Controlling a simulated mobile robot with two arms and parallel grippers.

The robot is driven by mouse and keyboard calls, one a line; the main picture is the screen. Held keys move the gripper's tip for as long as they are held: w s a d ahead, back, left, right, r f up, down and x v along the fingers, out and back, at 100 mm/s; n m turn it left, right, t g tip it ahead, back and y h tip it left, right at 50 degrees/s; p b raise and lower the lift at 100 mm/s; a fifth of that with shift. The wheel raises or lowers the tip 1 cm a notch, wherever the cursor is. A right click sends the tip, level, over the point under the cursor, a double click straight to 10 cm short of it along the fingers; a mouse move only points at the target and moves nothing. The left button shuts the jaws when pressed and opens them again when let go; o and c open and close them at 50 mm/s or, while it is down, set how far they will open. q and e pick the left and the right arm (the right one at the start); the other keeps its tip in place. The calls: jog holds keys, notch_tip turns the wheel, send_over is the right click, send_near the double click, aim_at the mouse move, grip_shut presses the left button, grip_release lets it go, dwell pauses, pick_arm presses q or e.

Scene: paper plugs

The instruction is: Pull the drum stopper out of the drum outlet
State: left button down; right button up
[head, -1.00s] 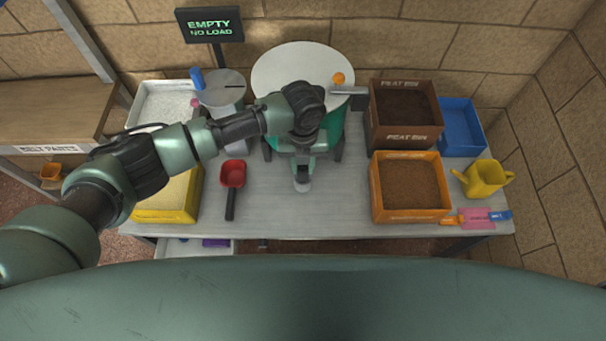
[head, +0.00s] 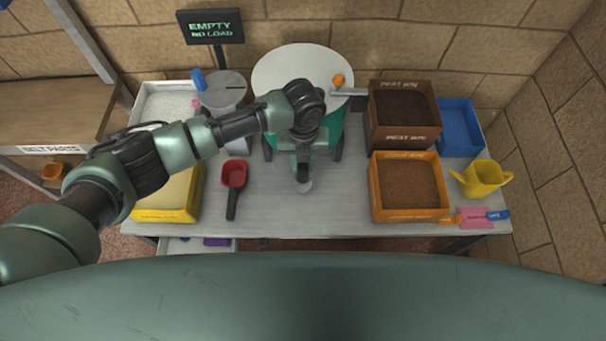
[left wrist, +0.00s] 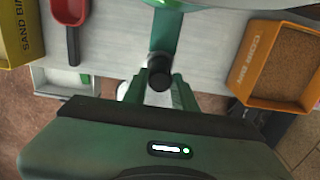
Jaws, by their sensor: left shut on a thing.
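The drum (head: 268,137) is a green vessel with a round pale top at the back middle of the table. In the left wrist view its green outlet (left wrist: 165,38) points toward the front. The dark round drum stopper (left wrist: 160,74) shows at the outlet's front end, in line with it. I see no clear gap between the two. My left gripper (head: 303,166) is in front of the drum, low over the table, and its fingers (left wrist: 162,84) close on the stopper. In the head view my arm hides much of the outlet and stopper. My right gripper is not in view.
A red scoop (head: 233,174) and a yellow sand bin (head: 165,214) stand left. An orange coir bin (head: 410,214), a brown peat bin (head: 405,137) and a yellow watering can (head: 482,179) stand right. The table between scoop and coir bin is mostly clear.

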pick_arm(q)
jog(key=shift+r+p, duration=1.55)
jog(key=shift+r, duration=0.3)
jog(key=shift+r, duration=0.2)
jog(key=shift+r+p, duration=1.4)
jog(key=shift+p, duration=0.15)
